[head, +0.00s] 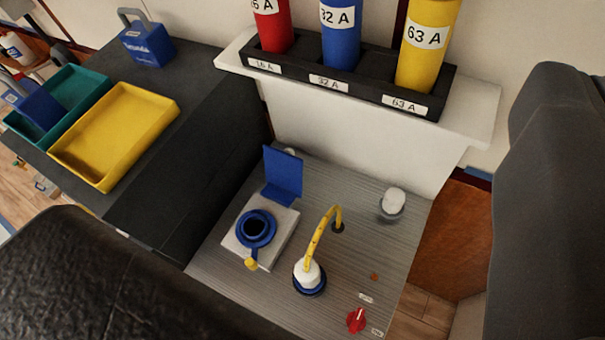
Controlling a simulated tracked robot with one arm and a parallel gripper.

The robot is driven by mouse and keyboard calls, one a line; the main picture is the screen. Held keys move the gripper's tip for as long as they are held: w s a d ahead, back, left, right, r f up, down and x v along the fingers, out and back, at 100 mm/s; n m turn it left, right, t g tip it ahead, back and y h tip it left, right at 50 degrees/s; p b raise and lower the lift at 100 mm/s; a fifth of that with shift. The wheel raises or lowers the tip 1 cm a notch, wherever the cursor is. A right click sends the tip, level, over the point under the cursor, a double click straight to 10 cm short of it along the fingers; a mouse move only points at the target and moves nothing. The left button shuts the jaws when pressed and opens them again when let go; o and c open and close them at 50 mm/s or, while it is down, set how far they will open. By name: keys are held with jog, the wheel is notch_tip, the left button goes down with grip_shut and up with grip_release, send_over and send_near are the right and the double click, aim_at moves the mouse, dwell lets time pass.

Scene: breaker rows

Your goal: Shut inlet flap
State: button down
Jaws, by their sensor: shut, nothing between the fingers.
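The blue inlet flap (283,173) stands raised, nearly upright, at the back edge of a white inlet housing (240,254) on a grey ribbed panel. The round blue inlet (257,228) in front of the flap is uncovered, with a dark opening. A small yellow piece (251,264) sits at the inlet's front edge. My gripper's fingers cannot be made out in this view, and nothing is seen touching the flap.
A yellow hooked cable with a white-and-blue plug (310,275) stands right of the inlet. A white knob (392,202) and red switch (356,320) share the panel (215,290). Dark shapes fill the lower left and right. A shelf with coloured cylinders (341,35) stands behind.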

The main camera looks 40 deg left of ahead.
jog(key=m+g+y+b, duration=0.5)
jog(key=m+y+b, duration=0.5)
jog(key=y+b, duration=0.3)
send_near(282, 174)
jog(key=shift+h, duration=0.3)
jog(key=w, duration=0.4)
jog(key=w+f+b, duration=0.1)
jog(key=w, duration=0.1)
jog(key=shift+d, duration=0.1)
jog(key=shift+w+a, duration=0.35)
jog(key=shift+a, duration=0.1)
